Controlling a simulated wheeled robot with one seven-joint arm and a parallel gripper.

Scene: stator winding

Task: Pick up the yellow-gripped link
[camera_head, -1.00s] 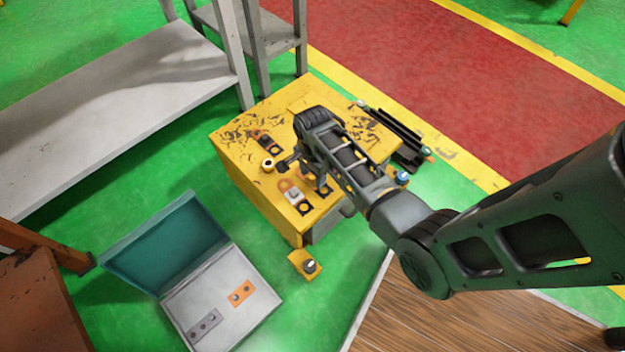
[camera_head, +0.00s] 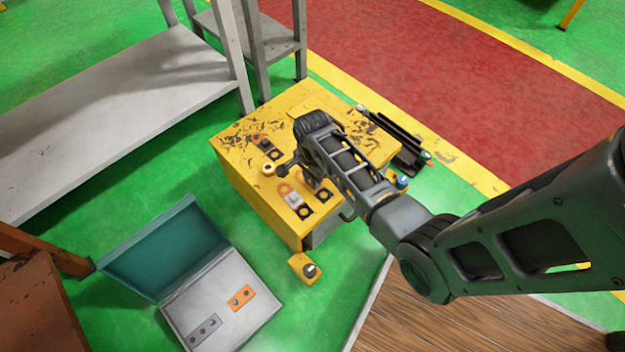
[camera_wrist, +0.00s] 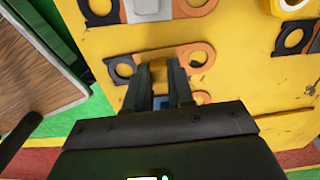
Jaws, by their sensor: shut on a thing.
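The yellow-gripped link (camera_wrist: 195,55) lies across the wrist view, with an orange ring at its right end and a black ring at its left. Its short yellow middle (camera_wrist: 158,72) is between the two fingers of my gripper (camera_wrist: 158,66), which is shut on it. Part of the link is hidden behind the fingers. In the head view the arm's end is over the yellow cabinet top (camera_head: 240,135), and the black ring end of a link (camera_head: 323,195) shows just below it. Whether the link is clear of the surface I cannot tell.
A white-gripped link (camera_head: 293,199) lies close by, and another link (camera_head: 267,147) lies further back. A yellow ring-like part (camera_head: 268,169) sits near them. Dark bars (camera_head: 405,140) lie at the cabinet's right edge. An open teal case (camera_head: 165,250) stands on the floor at lower left.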

